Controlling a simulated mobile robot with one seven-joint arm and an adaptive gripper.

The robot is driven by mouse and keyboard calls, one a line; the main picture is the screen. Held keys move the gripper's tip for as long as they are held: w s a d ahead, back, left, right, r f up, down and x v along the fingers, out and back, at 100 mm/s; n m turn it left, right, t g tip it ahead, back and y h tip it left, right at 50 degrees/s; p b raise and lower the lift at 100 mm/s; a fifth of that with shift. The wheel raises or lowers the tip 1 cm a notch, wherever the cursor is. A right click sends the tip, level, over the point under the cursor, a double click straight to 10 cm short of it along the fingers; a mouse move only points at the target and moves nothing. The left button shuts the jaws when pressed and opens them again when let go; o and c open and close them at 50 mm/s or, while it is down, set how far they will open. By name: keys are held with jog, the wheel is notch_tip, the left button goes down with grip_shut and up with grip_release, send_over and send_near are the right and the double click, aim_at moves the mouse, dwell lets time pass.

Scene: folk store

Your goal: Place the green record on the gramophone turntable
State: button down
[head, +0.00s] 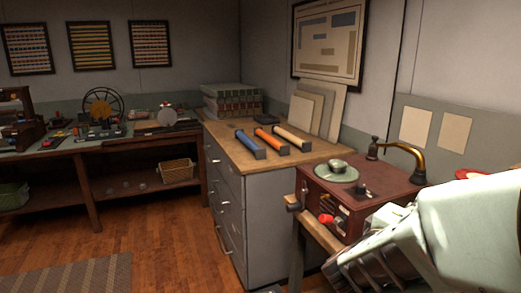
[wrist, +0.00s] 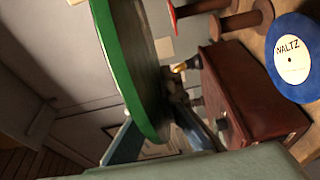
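The gramophone (head: 362,205) is a dark red-brown box at the right of the head view. It has a round grey-green turntable (head: 336,172) on top, a curved brass arm behind and a red knob in front. In the wrist view the green record (wrist: 122,62) stands nearly edge-on, with a bright green rim and a dark face. My gripper (wrist: 155,138) has one finger on each side of its lower part and appears shut on it. My gripper and the record are out of the head view; only my pale arm shows at lower right.
In the wrist view, a blue record (wrist: 292,58) labelled WALTZ and a brown box (wrist: 250,95) are at the right. A grey cabinet (head: 262,196) carries three coloured cylinders (head: 268,139). A cluttered workbench (head: 84,151) stands left.

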jog(key=w+a+f+n+t+y, duration=0.35)
jog(key=w+a+n+y, duration=0.2)
jog(key=w+a, duration=0.4)
jog(key=w+a+f+n+t+y, duration=0.3)
jog(key=w+a+f+n+y, duration=0.25)
jog(key=a+f+y, duration=0.45)
notch_tip(320, 180, up, 17)
jog(key=a+h+p, duration=0.1)
jog(key=p, duration=1.5)
jog(key=shift+w+a+m, duration=0.15)
jog(key=shift+a+m, duration=0.05)
jog(key=shift+m, duration=0.2)
jog(key=shift+h, duration=0.25)
